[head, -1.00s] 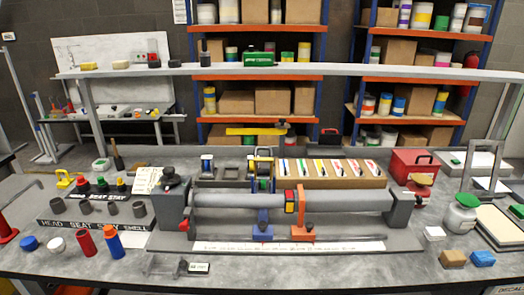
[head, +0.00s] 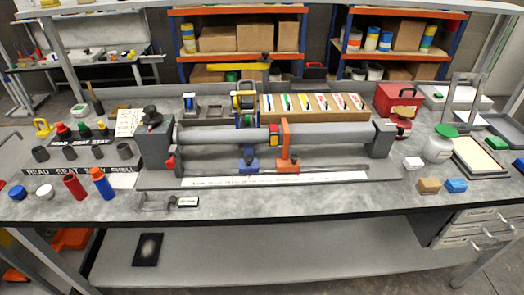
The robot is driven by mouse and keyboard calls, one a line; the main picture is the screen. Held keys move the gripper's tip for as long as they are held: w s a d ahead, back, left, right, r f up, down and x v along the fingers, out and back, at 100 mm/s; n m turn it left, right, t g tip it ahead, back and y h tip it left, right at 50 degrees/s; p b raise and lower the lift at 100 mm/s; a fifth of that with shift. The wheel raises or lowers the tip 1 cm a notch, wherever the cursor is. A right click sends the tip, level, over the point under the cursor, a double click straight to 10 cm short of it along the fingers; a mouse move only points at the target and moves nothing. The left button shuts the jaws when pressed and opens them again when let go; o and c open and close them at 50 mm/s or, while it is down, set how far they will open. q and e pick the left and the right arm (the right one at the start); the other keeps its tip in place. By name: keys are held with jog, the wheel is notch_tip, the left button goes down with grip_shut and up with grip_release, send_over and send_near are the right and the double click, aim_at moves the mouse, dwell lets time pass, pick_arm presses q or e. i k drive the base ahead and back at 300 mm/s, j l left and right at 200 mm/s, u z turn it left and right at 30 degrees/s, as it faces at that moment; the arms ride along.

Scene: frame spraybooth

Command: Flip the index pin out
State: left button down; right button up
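A long fixture stands on the bench, with a grey tube (head: 225,135) lying across between a dark left end block (head: 155,148) and a grey right end block (head: 381,141). A small red knob (head: 170,163) shows low on the left block; it may be the index pin, but it is too small to tell its position. A black knob (head: 151,115) sits on top of that block. A blue clamp (head: 248,162) and an orange clamp (head: 286,150) stand at the tube's middle. Neither of my grippers is in view.
A small metal tool (head: 155,202) lies before the fixture. A white jar (head: 439,147) and a blue block (head: 456,185) are at the right. The front bench top is mostly clear.

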aim_at(170, 163)
jog(key=l+u, duration=0.2)
jog(key=l, duration=2.3)
